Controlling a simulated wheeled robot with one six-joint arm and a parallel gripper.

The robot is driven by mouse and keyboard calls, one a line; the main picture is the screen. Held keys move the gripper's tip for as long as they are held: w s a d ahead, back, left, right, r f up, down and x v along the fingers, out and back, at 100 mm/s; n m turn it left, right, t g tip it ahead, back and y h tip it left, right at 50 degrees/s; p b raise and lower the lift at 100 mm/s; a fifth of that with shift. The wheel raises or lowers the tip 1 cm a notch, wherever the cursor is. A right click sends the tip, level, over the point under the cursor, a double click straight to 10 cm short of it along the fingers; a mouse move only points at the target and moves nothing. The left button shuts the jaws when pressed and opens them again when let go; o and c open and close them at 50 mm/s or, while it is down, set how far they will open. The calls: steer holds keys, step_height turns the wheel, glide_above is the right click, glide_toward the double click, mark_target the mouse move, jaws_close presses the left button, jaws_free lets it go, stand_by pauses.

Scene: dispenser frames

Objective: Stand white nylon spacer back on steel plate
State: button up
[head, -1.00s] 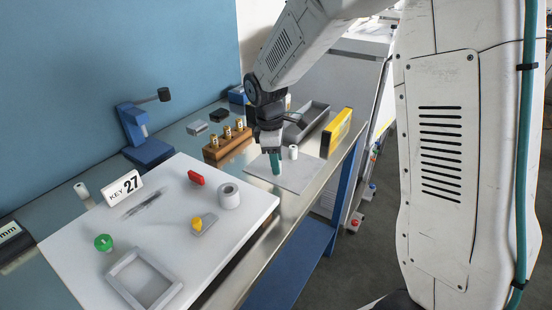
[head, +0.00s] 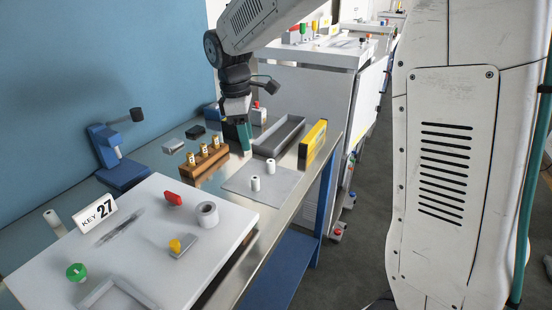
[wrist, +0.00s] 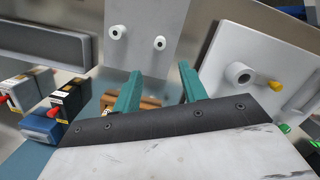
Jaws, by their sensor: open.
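The thin grey steel plate (head: 240,182) lies flat on the bench. In the wrist view the plate (wrist: 165,18) shows at the top, with one spacer (wrist: 117,32) left and the other (wrist: 159,43) right, both with dark bores. My gripper (head: 243,143) is off the plate's far-left side, above the bench. Its teal fingers (wrist: 160,68) are apart, with nothing between them.
A wooden block with brass pieces (head: 203,158) stands left of my gripper. A grey tray (head: 279,137) and a yellow block (head: 313,143) are beyond the plate. A white board (head: 150,230) with a grey ring (head: 207,213) fills the near bench.

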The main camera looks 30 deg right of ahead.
steer(key=s+d+r+m+t, duration=0.1)
steer(key=s+m, duration=0.5)
steer(key=s, duration=0.9)
steer(key=s+d+r+m+y, duration=0.1)
steer(key=s+d+m, duration=0.2)
steer(key=s, duration=1.3)
steer(key=m, duration=0.3)
steer(key=shift+d+m+t, duration=0.25)
steer(key=shift+m+t, duration=0.05)
steer(key=shift+t, duration=0.1)
